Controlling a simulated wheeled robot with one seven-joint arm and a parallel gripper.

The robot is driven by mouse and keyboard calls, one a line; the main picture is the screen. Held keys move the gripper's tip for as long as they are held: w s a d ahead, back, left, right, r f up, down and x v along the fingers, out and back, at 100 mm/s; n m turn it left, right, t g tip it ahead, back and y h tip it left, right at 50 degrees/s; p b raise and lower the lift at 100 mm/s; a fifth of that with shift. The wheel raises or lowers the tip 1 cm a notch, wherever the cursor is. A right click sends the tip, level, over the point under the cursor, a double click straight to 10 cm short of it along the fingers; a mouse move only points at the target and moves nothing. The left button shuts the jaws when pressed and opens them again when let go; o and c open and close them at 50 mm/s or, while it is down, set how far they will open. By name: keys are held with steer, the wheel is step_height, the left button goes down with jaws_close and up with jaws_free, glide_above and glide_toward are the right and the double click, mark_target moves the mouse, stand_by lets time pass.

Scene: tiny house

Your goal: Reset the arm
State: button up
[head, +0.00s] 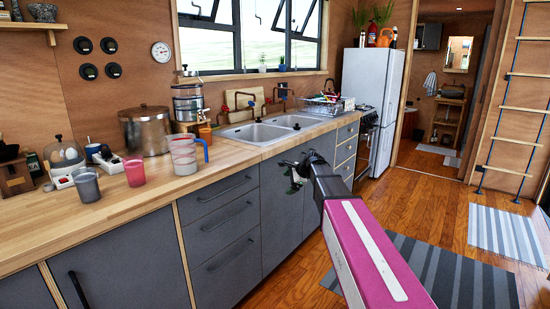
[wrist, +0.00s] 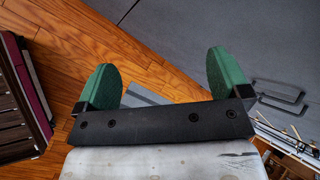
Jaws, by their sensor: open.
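My gripper (head: 293,177) is at the end of my outstretched arm, in front of the grey cabinet fronts below the sink in the head view. In the wrist view my gripper (wrist: 163,82) shows two green fingertips spread wide apart.
A wooden counter (head: 150,193) with cups, a steel pot (head: 146,131) and a sink (head: 256,134) runs along the left. A white fridge (head: 372,85) stands at the back. Wood floor (head: 420,200) with striped rugs (head: 505,233) is open to the right.

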steer(key=s+d+f+n+g+h, duration=0.1)
steer(key=s+d+f+n+h, duration=0.1)
steer(key=s+d+f+n, duration=0.2)
steer(key=s+d+f+n+g+h, duration=0.2)
steer(key=s+d+f+n, duration=0.2)
steer(key=s+f, duration=0.6)
steer(key=s+d+f+n+g+h, duration=0.1)
steer(key=s+d+f+n, duration=0.3)
steer(key=s, duration=1.4)
step_height(320, 180, down, 3)
steer(key=n+h, duration=0.1)
steer(key=n, duration=0.2)
steer(key=shift+d+g+h, duration=0.25)
steer(key=shift+g+h, duration=0.15)
steer(key=shift+c, duration=0.3)
